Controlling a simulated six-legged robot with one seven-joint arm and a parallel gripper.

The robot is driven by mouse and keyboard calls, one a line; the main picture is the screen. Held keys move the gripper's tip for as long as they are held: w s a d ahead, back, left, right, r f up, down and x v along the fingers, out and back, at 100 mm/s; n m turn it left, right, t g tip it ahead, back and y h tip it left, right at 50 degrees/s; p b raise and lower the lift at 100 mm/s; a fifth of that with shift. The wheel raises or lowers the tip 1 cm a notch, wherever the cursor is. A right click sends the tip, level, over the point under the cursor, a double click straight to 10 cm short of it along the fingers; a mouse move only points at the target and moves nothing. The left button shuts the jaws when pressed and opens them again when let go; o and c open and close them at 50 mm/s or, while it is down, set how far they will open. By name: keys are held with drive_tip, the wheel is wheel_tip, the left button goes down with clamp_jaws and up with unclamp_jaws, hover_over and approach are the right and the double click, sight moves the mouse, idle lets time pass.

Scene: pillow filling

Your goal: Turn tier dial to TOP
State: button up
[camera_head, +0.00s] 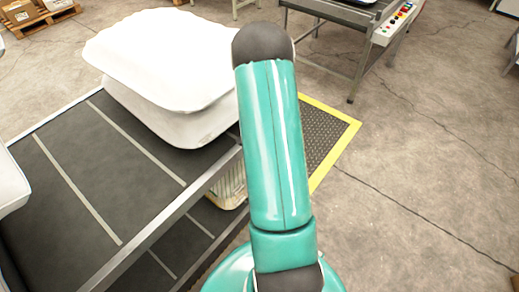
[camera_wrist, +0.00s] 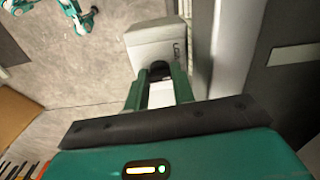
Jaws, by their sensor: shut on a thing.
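In the wrist view, a pale grey box (camera_wrist: 152,38) shows beyond my gripper (camera_wrist: 160,84), with dark lettering on its right part that seems to begin "LO". A small dark knob (camera_wrist: 160,68), which looks like the tier dial, sits at the near side of the box. My gripper's two green fingers stand on either side of the knob and are shut on it. The fingers partly cover it, and I cannot read which way it points. In the head view, my arm fills the middle, and neither the dial nor my gripper shows.
In the head view, white pillows (camera_head: 150,65) lie on a dark two-level table (camera_head: 65,165) at left. A basket (camera_head: 232,188) is on its lower level. A yellow-edged mat (camera_head: 327,140) and a machine with a button panel (camera_head: 398,22) stand beyond. Floor at right is clear.

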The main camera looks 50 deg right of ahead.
drive_tip(key=m, duration=0.4)
drive_tip(key=shift+m, duration=2.3)
drive_tip(key=o, duration=0.7)
drive_tip(key=shift+r, duration=0.1)
wheel_tip(320, 180, up, 14)
drive_tip(key=shift+s, duration=0.1)
